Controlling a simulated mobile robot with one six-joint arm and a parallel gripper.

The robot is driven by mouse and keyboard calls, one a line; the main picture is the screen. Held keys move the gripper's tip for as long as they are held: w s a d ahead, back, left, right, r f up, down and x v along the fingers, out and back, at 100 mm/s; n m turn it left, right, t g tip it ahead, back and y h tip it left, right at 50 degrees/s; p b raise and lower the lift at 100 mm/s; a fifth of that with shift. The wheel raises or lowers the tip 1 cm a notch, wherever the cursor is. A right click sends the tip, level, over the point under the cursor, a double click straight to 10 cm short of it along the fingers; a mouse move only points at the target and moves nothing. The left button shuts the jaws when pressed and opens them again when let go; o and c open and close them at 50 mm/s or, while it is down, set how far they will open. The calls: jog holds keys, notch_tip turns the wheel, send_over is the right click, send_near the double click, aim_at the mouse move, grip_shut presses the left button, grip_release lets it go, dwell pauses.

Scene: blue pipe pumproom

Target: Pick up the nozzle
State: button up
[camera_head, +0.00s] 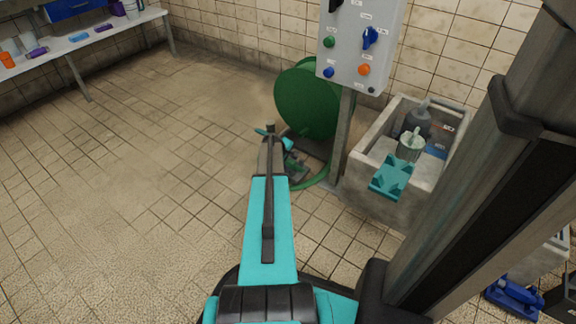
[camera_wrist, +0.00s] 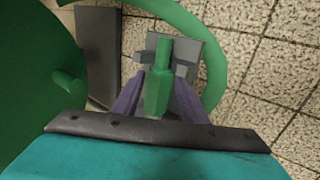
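The green nozzle (camera_wrist: 158,85) shows in the middle of the wrist view, over a grey bracket-like block (camera_wrist: 196,55). My gripper (camera_wrist: 160,88) has its two purple-grey fingers spread, one on each side of the nozzle. A narrow gap shows between the nozzle and the fingers, so the gripper looks open around it. In the head view, my arm reaches to the foot of the green hose reel (camera_head: 305,100) and hides most of the nozzle.
A green hose (camera_wrist: 218,70) curves around the nozzle's right side. A control panel (camera_head: 358,45) on a post stands beside the reel. A stone sink (camera_head: 385,208) with containers is to the right. A bench (camera_head: 100,38) is at far left; the tiled floor between is clear.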

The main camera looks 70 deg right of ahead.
aim_at(291, 165)
jog(key=shift+b+x, duration=0.3)
jog(key=shift+x, duration=0.7)
jog(key=c, duration=0.8)
jog(key=shift+r, duration=0.1)
jog(key=shift+c, duration=0.2)
notch_tip(291, 165, up, 10)
jog(key=p, duration=0.4)
jog(key=shift+w, duration=0.1)
